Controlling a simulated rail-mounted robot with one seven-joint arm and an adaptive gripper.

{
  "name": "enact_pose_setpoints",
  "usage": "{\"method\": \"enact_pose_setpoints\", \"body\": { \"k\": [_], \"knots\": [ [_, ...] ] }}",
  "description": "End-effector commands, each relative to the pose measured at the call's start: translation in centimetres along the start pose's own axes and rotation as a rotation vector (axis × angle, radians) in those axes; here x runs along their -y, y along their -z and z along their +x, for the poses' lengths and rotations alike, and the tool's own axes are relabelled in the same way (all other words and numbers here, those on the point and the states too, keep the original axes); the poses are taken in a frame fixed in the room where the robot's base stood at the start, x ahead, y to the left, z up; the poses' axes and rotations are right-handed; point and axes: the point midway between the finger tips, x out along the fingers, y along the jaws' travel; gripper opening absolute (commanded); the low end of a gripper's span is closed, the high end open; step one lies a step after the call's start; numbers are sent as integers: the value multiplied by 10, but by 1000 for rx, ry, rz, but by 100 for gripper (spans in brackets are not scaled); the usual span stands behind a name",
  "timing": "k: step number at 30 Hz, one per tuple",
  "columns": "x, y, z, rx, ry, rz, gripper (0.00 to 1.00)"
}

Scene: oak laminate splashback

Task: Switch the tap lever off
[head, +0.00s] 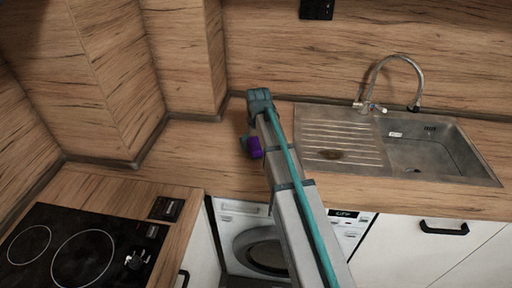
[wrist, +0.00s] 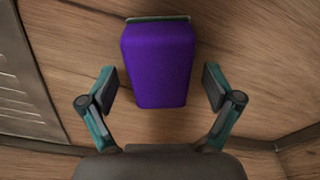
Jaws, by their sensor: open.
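The metal tap (head: 391,66) stands behind the sink, its curved spout arching to the right. Its small lever (head: 378,108) sticks out low beside the tap's base; at this size I cannot tell its exact setting, and no water stream is visible. My gripper (wrist: 160,88) is open in the wrist view, with nothing held. Its fingers appear either side of a purple block, with a visible gap on both sides. The tap is outside the wrist view.
The purple block (head: 254,147) with a green end is by the counter left of my arm. The metal sink (head: 460,160) with its ribbed drainboard (head: 325,128) lies to the right. A black hob (head: 75,250) is at lower left. The wooden splashback (head: 270,45) rises behind.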

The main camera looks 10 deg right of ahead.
Motion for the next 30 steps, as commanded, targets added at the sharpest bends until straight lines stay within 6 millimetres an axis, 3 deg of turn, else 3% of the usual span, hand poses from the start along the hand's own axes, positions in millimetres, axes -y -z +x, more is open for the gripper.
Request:
{"method": "enact_pose_setpoints", "body": {
  "k": [3, 12, 15, 30],
  "knots": [
    [0, 0, 0, 0, 0, 0, 90],
    [0, 0, 0, 0, 0, 0, 40],
    [0, 0, 0, 0, 0, 0, 32],
    [0, 3, -13, -2, 0, 0, 31]
  ]
}}
